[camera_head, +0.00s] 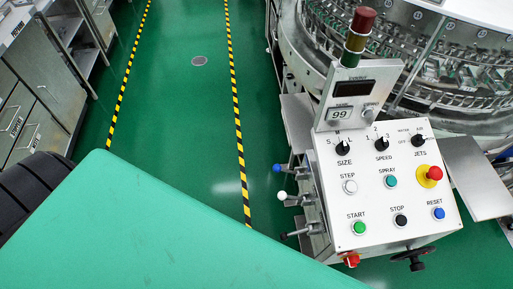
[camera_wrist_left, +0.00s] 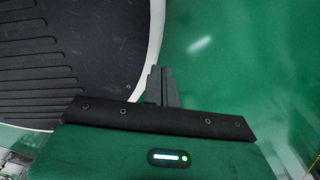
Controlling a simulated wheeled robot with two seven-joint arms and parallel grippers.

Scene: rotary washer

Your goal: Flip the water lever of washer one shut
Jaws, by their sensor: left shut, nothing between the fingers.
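The washer's white control panel (camera_head: 385,190) stands on the right in the head view. On its left side, three small levers stick out to the left: one with a blue knob (camera_head: 277,168), one with a white knob (camera_head: 282,195) and one with a black tip (camera_head: 284,236). No readable label tells which is the water lever. My left gripper (camera_wrist_left: 160,84) shows in the left wrist view, its fingers together and empty, over green floor. It is not in the head view. My right gripper is in neither view.
The round washer drum (camera_head: 440,75) with metal fittings is behind the panel. A red emergency button (camera_head: 435,173) and a red knob (camera_head: 351,260) are on the panel and its lower edge. Grey cabinets (camera_head: 30,110) stand at left. The green aisle between striped lines is clear.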

